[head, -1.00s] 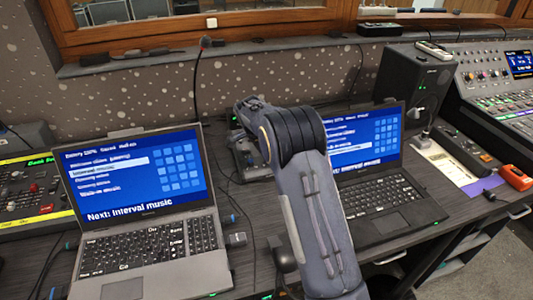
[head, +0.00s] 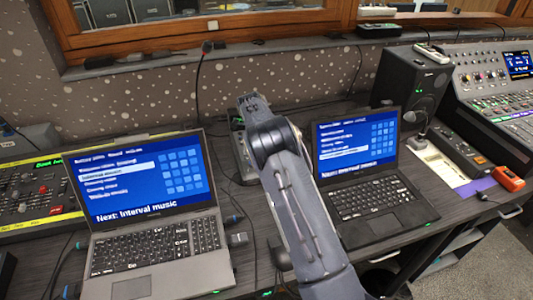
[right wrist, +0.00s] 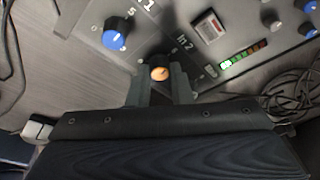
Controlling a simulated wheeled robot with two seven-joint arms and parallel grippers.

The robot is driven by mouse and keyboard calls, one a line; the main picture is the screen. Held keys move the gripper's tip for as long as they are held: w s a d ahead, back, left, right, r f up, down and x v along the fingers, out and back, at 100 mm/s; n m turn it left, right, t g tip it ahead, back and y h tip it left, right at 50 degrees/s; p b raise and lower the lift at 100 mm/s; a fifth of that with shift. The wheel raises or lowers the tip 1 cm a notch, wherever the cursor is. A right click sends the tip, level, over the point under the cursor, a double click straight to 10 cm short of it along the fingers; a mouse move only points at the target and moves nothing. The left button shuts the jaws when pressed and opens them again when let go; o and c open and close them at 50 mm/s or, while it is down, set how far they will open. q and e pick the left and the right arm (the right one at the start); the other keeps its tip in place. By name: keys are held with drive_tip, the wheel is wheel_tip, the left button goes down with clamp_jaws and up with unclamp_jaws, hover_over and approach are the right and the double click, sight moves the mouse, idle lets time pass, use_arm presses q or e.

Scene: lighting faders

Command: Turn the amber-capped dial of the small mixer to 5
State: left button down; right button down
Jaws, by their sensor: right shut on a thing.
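The amber-capped dial (right wrist: 160,73) shows in the right wrist view, on the dark panel of the small mixer (right wrist: 133,42). My right gripper (right wrist: 160,90) is shut on this dial, one finger on each side of it. The dial's pointer and scale are too small to read. In the head view the small mixer (head: 243,165) stands between the two laptops, mostly hidden by my right arm. The fingers and the dial are hidden there. My left gripper is not in view.
A blue-capped dial (right wrist: 116,33) sits up and left of the amber one. A lit level meter (right wrist: 243,54) and a small labelled plate (right wrist: 208,27) lie to the right. The left laptop (head: 150,225) and right laptop (head: 355,165) flank my arm. Cables lie around the mixer.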

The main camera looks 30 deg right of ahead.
drive_tip(key=shift+m, duration=0.6)
drive_tip(key=c, duration=1.3)
unclamp_jaws()
drive_tip(key=v, duration=0.7)
drive_tip(key=shift+w+r+p, duration=0.25)
drive_tip(key=shift+r+p, duration=0.05)
drive_tip(key=shift+r, duration=0.1)
